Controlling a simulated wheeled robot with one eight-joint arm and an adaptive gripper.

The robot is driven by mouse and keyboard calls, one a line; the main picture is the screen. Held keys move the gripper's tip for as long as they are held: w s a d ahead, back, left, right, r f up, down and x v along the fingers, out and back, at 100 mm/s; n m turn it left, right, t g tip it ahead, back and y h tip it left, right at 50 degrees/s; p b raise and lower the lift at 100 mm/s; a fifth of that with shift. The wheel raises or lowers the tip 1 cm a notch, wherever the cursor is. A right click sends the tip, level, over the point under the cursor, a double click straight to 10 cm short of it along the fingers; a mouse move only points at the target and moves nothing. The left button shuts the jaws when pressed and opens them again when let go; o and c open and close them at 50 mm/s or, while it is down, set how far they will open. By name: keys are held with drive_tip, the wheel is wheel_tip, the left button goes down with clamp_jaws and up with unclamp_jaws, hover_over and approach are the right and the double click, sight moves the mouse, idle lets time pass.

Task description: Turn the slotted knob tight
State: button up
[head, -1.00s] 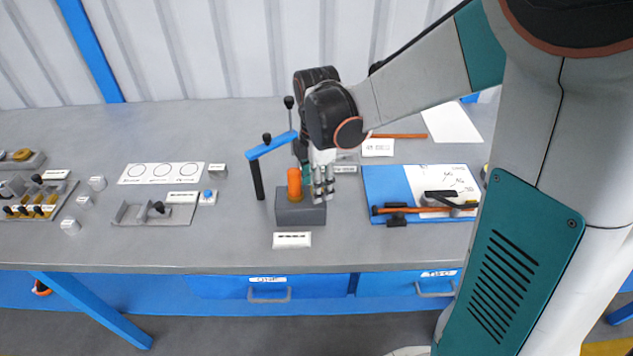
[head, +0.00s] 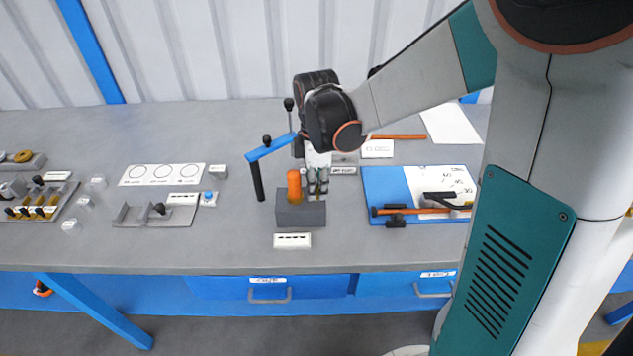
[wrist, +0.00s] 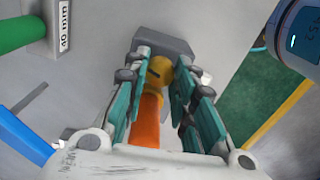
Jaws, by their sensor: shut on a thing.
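The slotted knob (wrist: 157,73) is yellow with a dark slot across its top, in the wrist view. My gripper (head: 317,188) points down over the block's right part. In the wrist view its teal-padded fingers (wrist: 158,88) stand on both sides of the knob, shut on it.
A blue-armed stand with a black post (head: 257,180) is close left of the block. A blue board (head: 384,185) with a hammer-like tool (head: 420,210) lies to the right. A white label (head: 292,241) lies in front. Bare table (head: 150,250) lies front left.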

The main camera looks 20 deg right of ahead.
drive_tip(key=m, duration=0.4)
drive_tip(key=shift+m+p, duration=0.3)
drive_tip(key=shift+p, duration=0.05)
drive_tip(key=shift+m, duration=2)
drive_tip(key=o, duration=1.1)
drive_tip(key=shift+c, duration=0.2)
wheel_tip(320, 180, up, 12)
